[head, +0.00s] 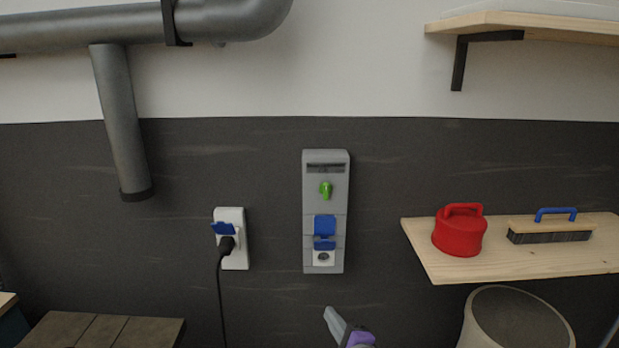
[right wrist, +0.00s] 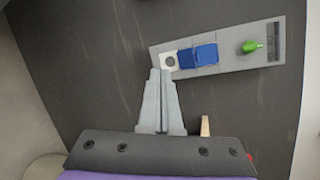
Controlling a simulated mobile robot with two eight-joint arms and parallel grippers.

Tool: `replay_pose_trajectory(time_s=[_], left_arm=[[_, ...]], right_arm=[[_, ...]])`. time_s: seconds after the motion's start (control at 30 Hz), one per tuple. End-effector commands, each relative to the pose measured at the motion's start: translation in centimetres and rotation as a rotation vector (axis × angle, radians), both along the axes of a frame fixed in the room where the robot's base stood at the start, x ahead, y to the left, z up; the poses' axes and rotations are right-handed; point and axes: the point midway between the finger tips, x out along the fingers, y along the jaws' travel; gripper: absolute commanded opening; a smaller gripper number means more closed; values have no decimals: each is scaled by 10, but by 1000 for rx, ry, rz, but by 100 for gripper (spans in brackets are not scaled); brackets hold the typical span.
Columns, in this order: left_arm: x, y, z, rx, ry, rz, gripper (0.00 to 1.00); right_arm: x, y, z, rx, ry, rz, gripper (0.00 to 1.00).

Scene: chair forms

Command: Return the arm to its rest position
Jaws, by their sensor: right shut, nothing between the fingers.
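My right gripper (head: 335,322) shows at the bottom middle of the head view, below the grey wall unit (head: 325,212). In the right wrist view its two fingers (right wrist: 160,78) are together with nothing between them. Their tips overlap the lower end of the grey unit (right wrist: 215,58) in that picture; I cannot tell whether they touch it. The unit has a green knob (head: 326,189), a blue cover (head: 324,226) and a white socket (head: 323,258) at its bottom. My left gripper is not in view.
A white socket (head: 233,255) with a black plug and cable (head: 222,300) is on the wall to the left. A wooden shelf (head: 450,266) at right holds a red lidded object (head: 460,236) and a blue-handled brush (head: 550,230). A round bin (head: 515,320) stands below it.

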Motion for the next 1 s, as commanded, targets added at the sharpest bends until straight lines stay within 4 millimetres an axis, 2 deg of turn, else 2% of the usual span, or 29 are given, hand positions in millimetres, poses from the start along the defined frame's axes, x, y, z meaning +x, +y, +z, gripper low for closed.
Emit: replay_pose_trajectory(time_s=[0.03,0.1,0.2,0.3,0.43,0.5,0.6,1.0], left_arm=[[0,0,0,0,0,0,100],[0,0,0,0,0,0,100],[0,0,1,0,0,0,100],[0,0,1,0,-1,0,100],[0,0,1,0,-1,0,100],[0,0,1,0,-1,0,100],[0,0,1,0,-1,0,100],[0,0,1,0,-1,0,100]], right_arm=[[-24,-9,-16,-205,18,78,0],[-58,-22,-43,-511,48,217,0],[-110,-48,-85,-914,109,438,0],[-158,-77,-120,-1222,178,657,0],[-203,-106,-148,-1460,252,881,0],[-218,-116,-156,-1529,277,962,0],[-230,-124,-162,-1577,296,1024,0],[-231,-125,-163,-1585,298,1037,0]])
